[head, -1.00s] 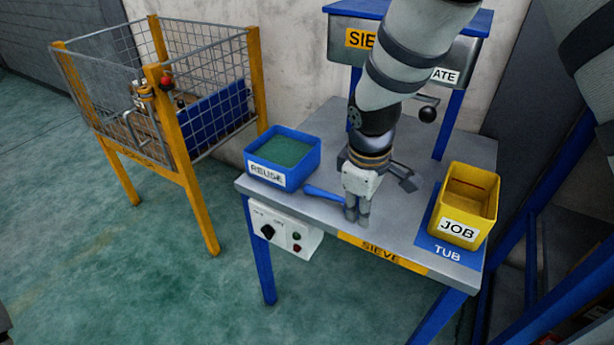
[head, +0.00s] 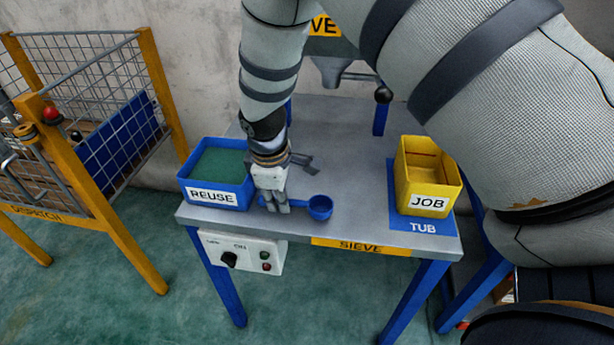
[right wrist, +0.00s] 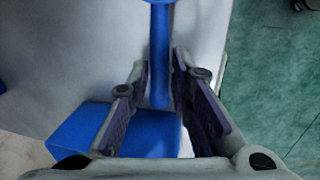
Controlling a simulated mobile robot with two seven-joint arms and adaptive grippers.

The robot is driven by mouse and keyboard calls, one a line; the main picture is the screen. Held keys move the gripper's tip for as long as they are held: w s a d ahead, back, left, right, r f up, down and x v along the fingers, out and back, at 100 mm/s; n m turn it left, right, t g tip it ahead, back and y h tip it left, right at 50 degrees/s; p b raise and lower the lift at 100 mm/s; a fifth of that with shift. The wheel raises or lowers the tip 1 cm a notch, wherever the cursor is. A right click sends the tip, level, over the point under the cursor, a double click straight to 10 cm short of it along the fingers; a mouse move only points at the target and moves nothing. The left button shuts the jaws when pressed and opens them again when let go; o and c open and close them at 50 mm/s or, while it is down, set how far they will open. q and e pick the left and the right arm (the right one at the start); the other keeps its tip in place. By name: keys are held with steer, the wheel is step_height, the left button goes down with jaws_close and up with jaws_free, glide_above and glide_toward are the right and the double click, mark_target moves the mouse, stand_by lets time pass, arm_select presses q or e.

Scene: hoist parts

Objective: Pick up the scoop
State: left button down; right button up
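The blue scoop (head: 320,207) lies on the grey table, its round bowl to the right and its handle running left to my right gripper. My right gripper (head: 274,206) points down at the handle, close to the REUSE tub. In the right wrist view the scoop's handle (right wrist: 160,50) runs between the two fingers (right wrist: 162,75), with narrow gaps showing on both sides, so the gripper looks open around it. My left gripper is not in view.
The blue REUSE tub (head: 216,196) with green contents stands just left of the gripper. A yellow JOB tub (head: 428,202) stands on a blue mat at the right. A control box (head: 243,252) hangs at the table's front. The table's middle (head: 345,165) is clear.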

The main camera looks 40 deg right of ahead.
steer(key=shift+w+f, duration=0.15)
steer(key=shift+f, duration=0.45)
jaws_close()
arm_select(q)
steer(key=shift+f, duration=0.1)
